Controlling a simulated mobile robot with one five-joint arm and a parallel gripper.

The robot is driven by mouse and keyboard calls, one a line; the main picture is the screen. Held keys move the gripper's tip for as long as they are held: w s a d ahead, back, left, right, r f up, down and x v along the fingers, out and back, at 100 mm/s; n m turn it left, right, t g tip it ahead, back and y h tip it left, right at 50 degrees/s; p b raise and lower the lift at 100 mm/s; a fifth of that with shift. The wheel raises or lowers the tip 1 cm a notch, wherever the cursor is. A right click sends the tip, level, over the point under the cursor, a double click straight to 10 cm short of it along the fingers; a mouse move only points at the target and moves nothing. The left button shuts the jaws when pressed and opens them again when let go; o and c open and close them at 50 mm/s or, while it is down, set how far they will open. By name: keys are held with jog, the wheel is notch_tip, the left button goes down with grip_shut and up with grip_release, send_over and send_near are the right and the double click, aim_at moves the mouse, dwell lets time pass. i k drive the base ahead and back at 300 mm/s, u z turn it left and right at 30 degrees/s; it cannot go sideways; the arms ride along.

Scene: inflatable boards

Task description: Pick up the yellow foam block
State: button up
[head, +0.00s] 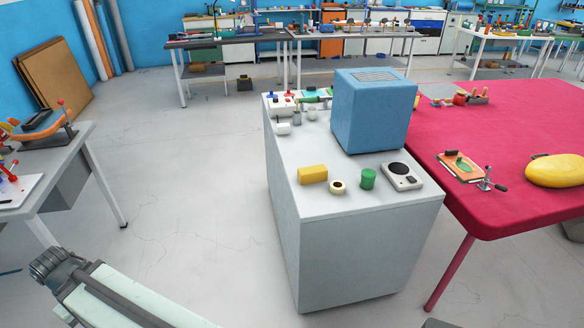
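The yellow foam block (312,174) lies on the top of the grey cabinet (350,208), near its left side and towards the front. A small cream ring or roll (338,187) sits just to its right. The block is fully visible and nothing is touching it from above. Part of my arm shows at the bottom left, well apart from the cabinet. I cannot make out my gripper's fingers in this view.
A green cylinder (368,179), a white device with a round dial (401,175) and a blue box (374,110) share the cabinet top. A red table (490,125) adjoins its right. A workbench (60,165) stands left. The floor between is clear.

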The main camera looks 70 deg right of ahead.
aim_at(316, 173)
jog(key=z, duration=0.1)
jog(key=i, duration=0.55)
jog(key=z, duration=0.6)
jog(key=k, duration=0.85)
jog(key=z, duration=0.15)
jog(key=i, duration=1.4)
jog(key=u, duration=0.1)
